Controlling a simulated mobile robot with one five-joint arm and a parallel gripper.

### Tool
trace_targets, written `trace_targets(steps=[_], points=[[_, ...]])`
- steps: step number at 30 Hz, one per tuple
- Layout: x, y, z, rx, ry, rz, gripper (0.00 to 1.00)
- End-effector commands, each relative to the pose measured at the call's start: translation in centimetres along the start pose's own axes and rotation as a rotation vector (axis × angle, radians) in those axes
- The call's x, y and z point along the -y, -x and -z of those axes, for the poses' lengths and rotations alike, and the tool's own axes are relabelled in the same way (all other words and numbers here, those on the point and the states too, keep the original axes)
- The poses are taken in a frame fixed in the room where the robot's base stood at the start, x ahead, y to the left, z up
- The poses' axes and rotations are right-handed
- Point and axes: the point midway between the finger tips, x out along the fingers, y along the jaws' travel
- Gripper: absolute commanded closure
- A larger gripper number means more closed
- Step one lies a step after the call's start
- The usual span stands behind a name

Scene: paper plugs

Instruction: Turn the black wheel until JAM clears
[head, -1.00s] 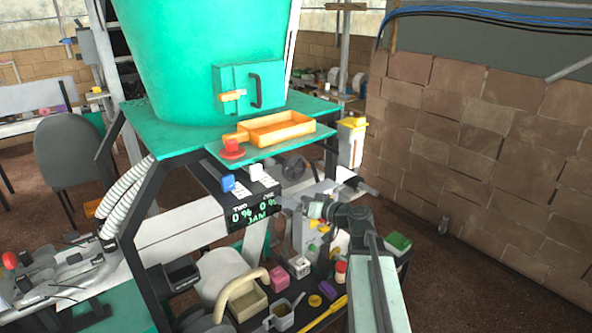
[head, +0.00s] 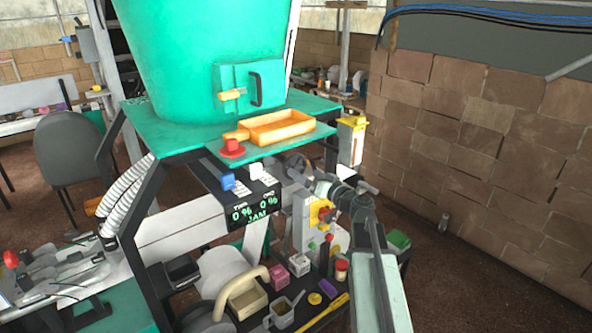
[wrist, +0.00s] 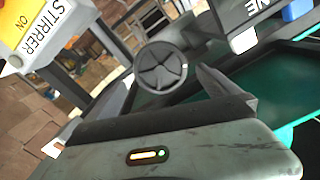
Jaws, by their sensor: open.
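The black wheel (wrist: 162,68) shows as a dark spoked disc in the upper middle of the wrist view. In the head view the wheel (head: 294,164) is partly hidden behind my gripper (head: 308,181). My gripper is open and empty, with its fingers spread close in front of the wheel. One dark finger stands to the right of the wheel in the wrist view; I cannot tell whether it touches. The display (head: 255,214) reads 0 % for TWO and 0 % for ONE, with JAM in green below.
An orange tray (head: 275,128) and red button (head: 232,148) are on the green shelf above. A yellow STIRRER box (wrist: 55,35) is near. Small containers crowd the black bench below.

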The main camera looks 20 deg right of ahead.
Motion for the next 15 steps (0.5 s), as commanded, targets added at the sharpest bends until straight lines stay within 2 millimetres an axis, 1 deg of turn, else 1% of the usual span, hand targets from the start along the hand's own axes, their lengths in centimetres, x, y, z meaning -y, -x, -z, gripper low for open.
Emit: trace_targets(steps=[1,3,12,14,15], points=[[-0.04,-0.66,0.01,0.001,0.000,0.001,0.00],[-0.02,-1.05,0.00,0.000,0.000,0.000,0.00],[0.02,-1.08,-0.02,0.000,-0.009,0.000,0.00],[0.02,-1.08,-0.02,0.000,-0.060,0.000,0.00],[0.02,-1.08,-0.02,0.000,-0.122,0.000,0.00]])
